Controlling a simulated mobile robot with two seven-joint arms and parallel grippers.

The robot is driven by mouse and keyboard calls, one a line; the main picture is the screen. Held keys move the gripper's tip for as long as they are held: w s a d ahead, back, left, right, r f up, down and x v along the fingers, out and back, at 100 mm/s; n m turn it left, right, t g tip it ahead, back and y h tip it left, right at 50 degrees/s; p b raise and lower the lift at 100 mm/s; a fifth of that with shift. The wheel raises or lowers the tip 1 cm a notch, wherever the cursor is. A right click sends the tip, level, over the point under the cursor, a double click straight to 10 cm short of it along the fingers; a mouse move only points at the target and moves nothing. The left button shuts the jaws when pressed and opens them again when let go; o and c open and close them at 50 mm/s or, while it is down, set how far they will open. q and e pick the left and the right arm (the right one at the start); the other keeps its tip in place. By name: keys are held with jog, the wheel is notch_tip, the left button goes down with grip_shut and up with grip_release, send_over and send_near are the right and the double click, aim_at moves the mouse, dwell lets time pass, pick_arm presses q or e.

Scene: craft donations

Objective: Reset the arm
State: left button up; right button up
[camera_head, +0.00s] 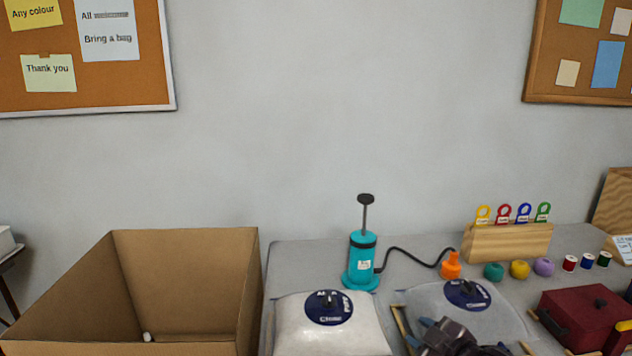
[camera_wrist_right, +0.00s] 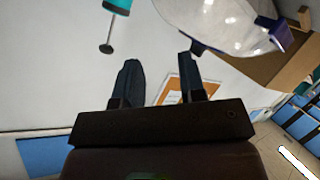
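My right gripper (camera_head: 448,336) shows at the bottom edge of the head view, dark, in front of the right-hand clear bag (camera_head: 425,300) with a round blue label. In the right wrist view its two fingers (camera_wrist_right: 160,80) stand apart with nothing between them, so it is open and empty. That view looks tilted, with the teal pump (camera_wrist_right: 118,5) at the top and a clear bag (camera_wrist_right: 225,22) beyond the fingers. My left gripper is in neither view.
On the grey table stand a teal pump (camera_head: 362,262) with a black hose and orange nozzle (camera_head: 451,266), a white-filled bag (camera_head: 325,335), a wooden rack (camera_head: 507,242), yarn balls, spools and a dark red box (camera_head: 584,318). An open cardboard box (camera_head: 185,250) stands at left.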

jog(key=s+d+f+m+h, duration=0.2)
jog(key=s+f, duration=0.4)
jog(key=s, duration=0.4)
jog(key=s+d+f+m+g+h, duration=0.1)
jog(key=s+f+m, duration=0.4)
jog(key=s, duration=0.5)
jog(key=s+d+f+m+h, duration=0.2)
jog(key=s+d+f+m, duration=0.1)
jog(key=s+f, duration=0.4)
jog(key=s, duration=0.3)
jog(key=shift+d+m+g+h, duration=0.15)
jog(key=shift+m+g+h, duration=0.15)
jog(key=shift+g, duration=0.1)
dwell(1.7)
